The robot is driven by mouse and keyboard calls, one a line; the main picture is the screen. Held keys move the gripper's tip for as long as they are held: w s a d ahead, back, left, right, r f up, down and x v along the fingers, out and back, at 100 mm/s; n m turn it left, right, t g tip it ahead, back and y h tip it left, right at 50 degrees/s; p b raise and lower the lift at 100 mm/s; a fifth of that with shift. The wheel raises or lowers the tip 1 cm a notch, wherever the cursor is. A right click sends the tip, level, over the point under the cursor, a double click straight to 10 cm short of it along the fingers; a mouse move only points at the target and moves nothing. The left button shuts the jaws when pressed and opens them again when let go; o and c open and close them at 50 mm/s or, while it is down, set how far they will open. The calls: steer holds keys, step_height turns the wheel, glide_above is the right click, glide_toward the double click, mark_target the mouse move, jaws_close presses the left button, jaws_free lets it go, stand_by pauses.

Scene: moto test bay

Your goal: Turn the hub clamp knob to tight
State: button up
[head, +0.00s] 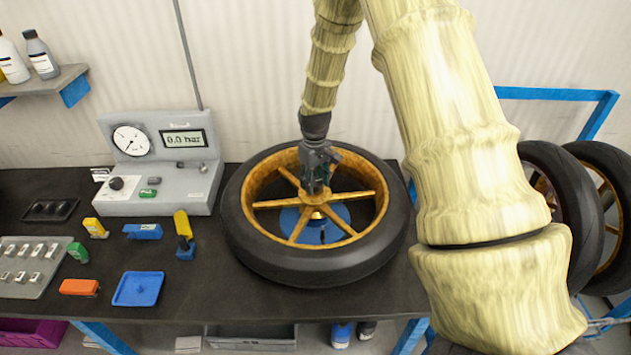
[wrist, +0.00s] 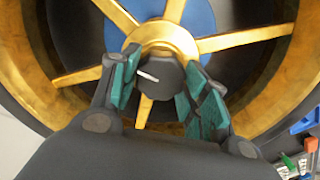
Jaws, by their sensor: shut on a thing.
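The hub clamp knob (wrist: 155,77) is a dark knob with a white pointer line, at the centre of the golden wheel hub in the wrist view. The line points up and to the left in that view. My gripper (wrist: 160,85) has its teal-padded fingers on both sides of the knob and is shut on it. In the head view my gripper (head: 316,185) reaches down onto the hub and hides the knob. The wheel (head: 258,204), with golden spokes and a black tyre, lies flat on the bench over a blue round base (head: 335,215).
A grey gauge box (head: 190,185) reading 0.0 bar stands left of the wheel. A blue tray (head: 138,289), an orange block (head: 79,287) and small coloured parts lie on the dark bench (head: 200,320). Spare wheels (head: 565,200) stand at the right.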

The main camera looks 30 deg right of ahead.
steer(key=m, duration=0.5)
steer(key=shift+w+d+r+m, duration=0.1)
steer(key=shift+r+m, duration=0.1)
steer(key=shift+m, duration=0.1)
steer(key=m, duration=0.5)
stand_by(0.5)
steer(key=o, duration=1)
steer(key=shift+c, duration=0.2)
steer(key=shift+o, duration=0.2)
steer(key=shift+f, duration=0.1)
